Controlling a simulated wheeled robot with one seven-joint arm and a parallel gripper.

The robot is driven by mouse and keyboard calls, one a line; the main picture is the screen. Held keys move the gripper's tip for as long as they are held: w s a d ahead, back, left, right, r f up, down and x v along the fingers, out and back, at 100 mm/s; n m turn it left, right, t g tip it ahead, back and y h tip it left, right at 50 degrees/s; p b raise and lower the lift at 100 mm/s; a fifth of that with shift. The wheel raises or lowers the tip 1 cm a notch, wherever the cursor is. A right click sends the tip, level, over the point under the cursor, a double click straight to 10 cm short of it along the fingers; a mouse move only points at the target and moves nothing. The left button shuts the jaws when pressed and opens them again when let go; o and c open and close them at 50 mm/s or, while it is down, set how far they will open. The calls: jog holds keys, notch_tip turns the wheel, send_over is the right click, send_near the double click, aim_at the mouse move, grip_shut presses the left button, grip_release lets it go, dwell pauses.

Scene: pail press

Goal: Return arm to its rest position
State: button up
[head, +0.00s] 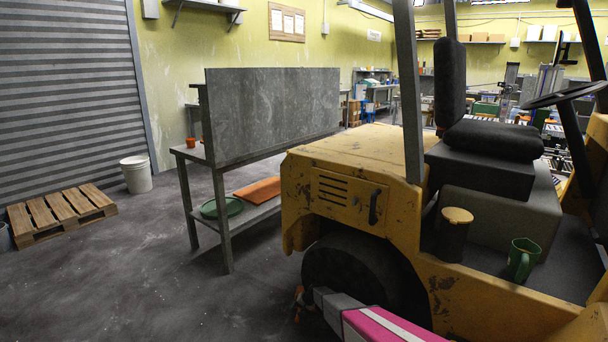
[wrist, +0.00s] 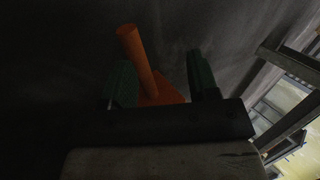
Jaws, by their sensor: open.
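My arm (head: 372,322) reaches in from the bottom of the head view, low beside the forklift's dark wheel. Its far end is small and partly hidden there. In the wrist view my gripper (wrist: 158,62) is open, with two dark green fingers apart. An orange post on a flat orange base (wrist: 135,45) shows between and beyond the fingers. I cannot tell whether they touch it. Nothing is seen gripped.
The yellow forklift (head: 335,200) stands close on the right, with a green mug (head: 522,260) and a dark lidded canister (head: 452,240) on it. A grey workbench (head: 225,205) stands behind. A pallet (head: 60,213) and white pail (head: 136,176) are left. Floor at front left is clear.

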jog(key=shift+s+d+r, duration=0.1)
jog(key=shift+s+r, duration=0.25)
jog(key=shift+r, duration=0.3)
jog(key=s+d+r+h, duration=0.2)
jog(key=s+d+r, duration=0.5)
jog(key=s+r, duration=0.5)
jog(key=s+d+r+n+h, duration=0.1)
jog(key=s+d+r+h, duration=0.1)
jog(key=s+d+r, duration=0.5)
jog(key=s+d+r+n+g+h, duration=0.1)
jog(key=s+d+r, duration=0.6)
jog(key=s+r, duration=1)
notch_tip(320, 180, up, 8)
jog(key=shift+d+r+h, duration=0.25)
jog(key=shift+h, duration=0.45)
